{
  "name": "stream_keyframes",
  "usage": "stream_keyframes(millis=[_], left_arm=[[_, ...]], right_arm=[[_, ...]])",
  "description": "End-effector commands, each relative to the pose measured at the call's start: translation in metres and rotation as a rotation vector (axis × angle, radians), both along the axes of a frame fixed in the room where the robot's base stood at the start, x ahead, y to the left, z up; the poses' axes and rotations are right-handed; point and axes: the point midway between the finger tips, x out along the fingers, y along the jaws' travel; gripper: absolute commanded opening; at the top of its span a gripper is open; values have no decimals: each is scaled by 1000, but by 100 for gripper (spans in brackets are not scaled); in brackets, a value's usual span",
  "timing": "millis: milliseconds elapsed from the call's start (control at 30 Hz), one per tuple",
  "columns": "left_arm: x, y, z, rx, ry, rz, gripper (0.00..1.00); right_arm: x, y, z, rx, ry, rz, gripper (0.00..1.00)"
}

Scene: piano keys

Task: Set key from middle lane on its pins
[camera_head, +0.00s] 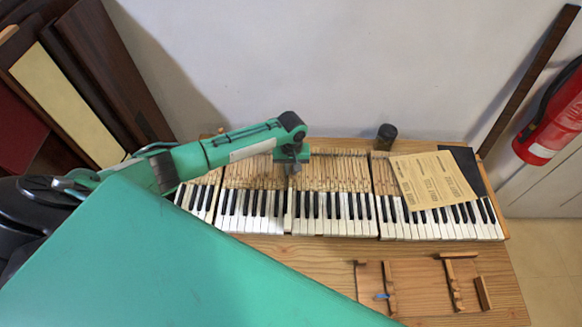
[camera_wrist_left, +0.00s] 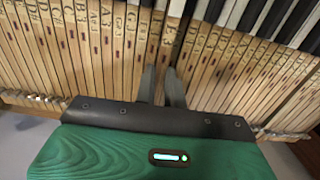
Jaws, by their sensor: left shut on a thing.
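My left gripper (camera_head: 291,172) is above the middle of the keyboard and points down at the wooden key sticks. In the left wrist view its two fingers (camera_wrist_left: 163,88) are close together, shut on a wooden piano key (camera_wrist_left: 161,45). The held key lies in line among the other keys, its white front (camera_head: 289,213) towards the near side. Its neighbours (camera_wrist_left: 122,60) carry handwritten note names. The pins under the held key are hidden, so I cannot tell whether it sits on them. My right gripper is not in view.
A printed paper sheet (camera_head: 433,181) lies over the right keys, with a dark jar (camera_head: 386,136) behind. Wooden pieces (camera_head: 375,286) lie on the table (camera_head: 420,262) at the near right, with more pieces (camera_head: 463,284) beside them. A wall (camera_head: 330,60) stands behind.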

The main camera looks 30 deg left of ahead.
Motion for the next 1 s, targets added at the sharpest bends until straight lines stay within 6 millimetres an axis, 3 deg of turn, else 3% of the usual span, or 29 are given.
stream_keyframes(millis=[633,667,700,1000], left_arm=[[0,0,-10,-1,0,1,0],[0,0,-10,-1,0,1,13],[0,0,-10,-1,0,1,17],[0,0,-10,0,0,0,17]], right_arm=[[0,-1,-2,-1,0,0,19],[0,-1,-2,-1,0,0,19],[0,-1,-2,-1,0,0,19],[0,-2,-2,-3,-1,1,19]])
